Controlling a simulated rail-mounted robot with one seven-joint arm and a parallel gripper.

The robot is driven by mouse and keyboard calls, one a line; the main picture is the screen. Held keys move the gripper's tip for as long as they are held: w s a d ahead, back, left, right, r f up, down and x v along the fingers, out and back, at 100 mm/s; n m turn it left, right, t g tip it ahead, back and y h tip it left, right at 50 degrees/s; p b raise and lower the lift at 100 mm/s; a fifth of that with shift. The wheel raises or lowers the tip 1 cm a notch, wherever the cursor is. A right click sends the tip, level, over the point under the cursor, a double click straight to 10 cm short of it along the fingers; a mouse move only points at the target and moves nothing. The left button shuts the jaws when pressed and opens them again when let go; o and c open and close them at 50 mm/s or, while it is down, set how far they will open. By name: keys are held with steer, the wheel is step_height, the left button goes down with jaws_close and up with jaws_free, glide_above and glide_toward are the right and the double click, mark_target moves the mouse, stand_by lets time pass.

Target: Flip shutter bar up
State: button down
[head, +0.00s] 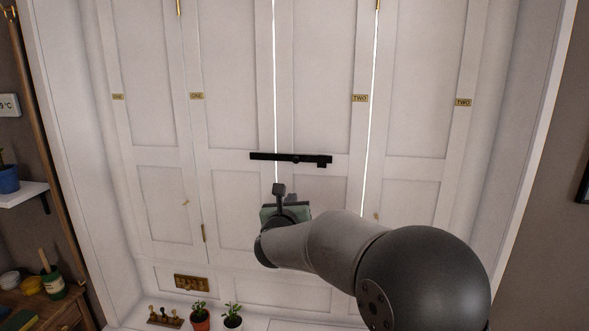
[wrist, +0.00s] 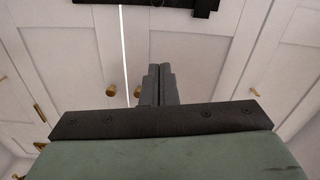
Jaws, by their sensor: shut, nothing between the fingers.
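The black shutter bar (head: 290,158) lies roughly level across the gap between the two middle white shutter panels. A small black block hangs at its right end. In the wrist view the bar (wrist: 150,3) shows at the top edge, partly cut off. My gripper (head: 279,188) is just below the bar in the head view, in front of the panels, and apart from the bar. Its fingers (wrist: 160,70) are shut together and empty in the wrist view. The white shutters (head: 235,80) stand closed, with thin bright light lines between some panels.
Small brass knobs (wrist: 138,91) sit on the panels near my fingers. Two potted plants (head: 232,316) and a small rack (head: 165,317) stand on the ledge below. A brass plate (head: 191,283) is low on the left. The panels above the bar are clear.

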steer(key=shift+s, duration=0.2)
steer(key=shift+w, duration=0.1)
steer(key=p, duration=0.5)
glide_toward(298, 165)
steer(key=w+f, duration=0.3)
steer(key=f, duration=0.1)
steer(key=r+p, duration=0.1)
steer(key=r, duration=0.1)
steer(key=w+r+p, duration=0.1)
steer(key=shift+w+d+r, duration=0.1)
steer(key=shift+w+r, duration=0.05)
steer(key=shift+r, duration=0.25)
steer(key=shift+d, duration=0.1)
